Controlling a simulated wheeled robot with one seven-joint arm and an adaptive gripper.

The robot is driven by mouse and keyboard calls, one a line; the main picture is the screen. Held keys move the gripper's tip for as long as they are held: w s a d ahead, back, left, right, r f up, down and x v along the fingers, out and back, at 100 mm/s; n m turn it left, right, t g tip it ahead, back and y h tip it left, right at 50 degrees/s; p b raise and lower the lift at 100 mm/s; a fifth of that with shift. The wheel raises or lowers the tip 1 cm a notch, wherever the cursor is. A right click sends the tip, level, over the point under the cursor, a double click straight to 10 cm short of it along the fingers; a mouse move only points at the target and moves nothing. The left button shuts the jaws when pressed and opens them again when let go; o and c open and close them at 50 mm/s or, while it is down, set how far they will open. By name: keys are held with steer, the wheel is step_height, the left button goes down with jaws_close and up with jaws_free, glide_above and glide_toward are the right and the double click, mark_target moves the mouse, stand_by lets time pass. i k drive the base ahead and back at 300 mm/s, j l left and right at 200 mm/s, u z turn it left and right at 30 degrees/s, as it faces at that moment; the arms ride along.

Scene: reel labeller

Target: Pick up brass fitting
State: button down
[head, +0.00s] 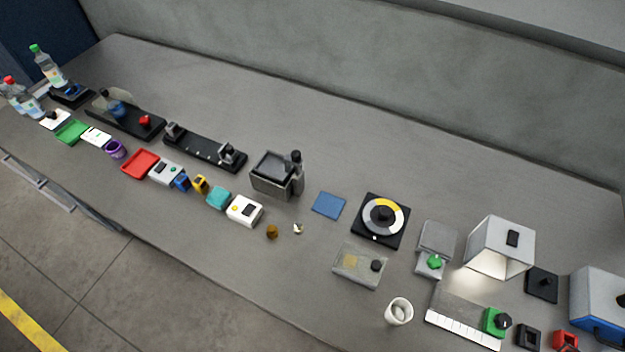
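A small brown-gold piece that looks like the brass fitting (272,232) sits on the grey bench near its front edge, at the middle of the head view. It stands apart from its neighbours, and its exact shape is too small to tell. A small pale piece with a dark spot (298,228) lies just to its right. My gripper is not in the head view.
A white box with a yellow button (244,210) stands to the fitting's left. A dark grey bin (271,178) is behind it, a blue mat (328,205) to the right. A white cup (398,311) stands further right. Bench around the fitting is mostly bare.

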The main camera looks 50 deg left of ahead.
mark_target(272, 232)
steer(key=k+j+u, duration=0.2)
steer(key=u, duration=2.05)
steer(key=k+l+u, duration=0.15)
steer(key=u, duration=0.25)
steer(key=k+l+u, duration=0.2)
steer(key=l+u, duration=0.25)
steer(key=j, duration=0.1)
